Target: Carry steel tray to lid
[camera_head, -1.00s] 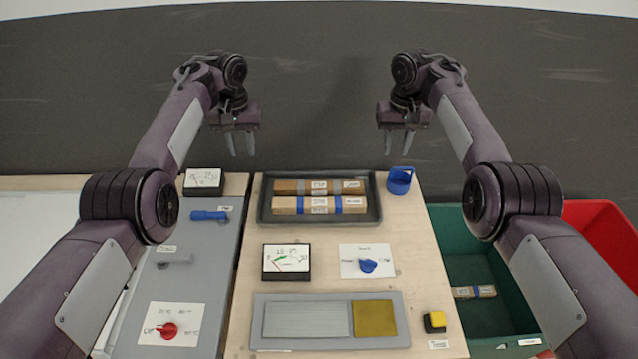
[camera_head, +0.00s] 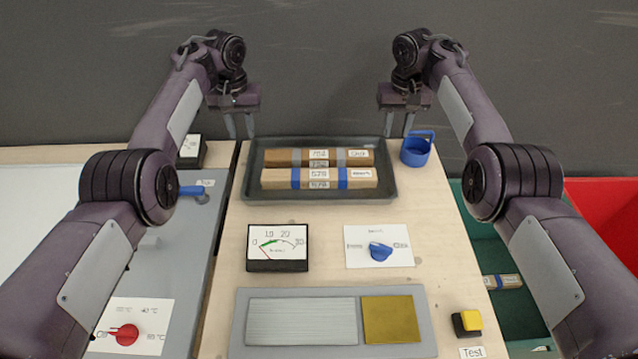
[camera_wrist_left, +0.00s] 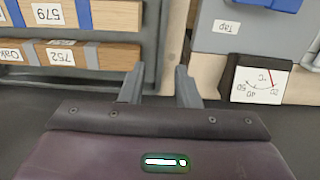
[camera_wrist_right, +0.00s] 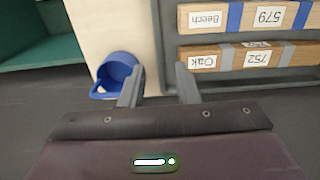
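The dark grey tray (camera_head: 320,196) lies flat at the back of the wooden worktop and holds two strapped, labelled wooden blocks (camera_head: 318,178). My left gripper (camera_head: 239,136) is open and empty at its left end. In the left wrist view the tray's rim (camera_wrist_left: 165,50) runs between the parted fingers (camera_wrist_left: 160,88). My right gripper (camera_head: 399,135) is open at the right end, and in the right wrist view the rim (camera_wrist_right: 170,60) also shows between the fingers (camera_wrist_right: 158,88). Contact cannot be told. The grey panel (camera_head: 190,250) on the left may be the lid; no label shows that.
A blue cup (camera_head: 415,152) stands close beside my right gripper. A blue handle (camera_head: 192,190) and red knob (camera_head: 124,335) sit on the grey panel. A meter (camera_head: 278,248), a blue knob (camera_head: 380,251) and a grey plate (camera_head: 240,335) are in front. A green crate (camera_head: 495,250) is right.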

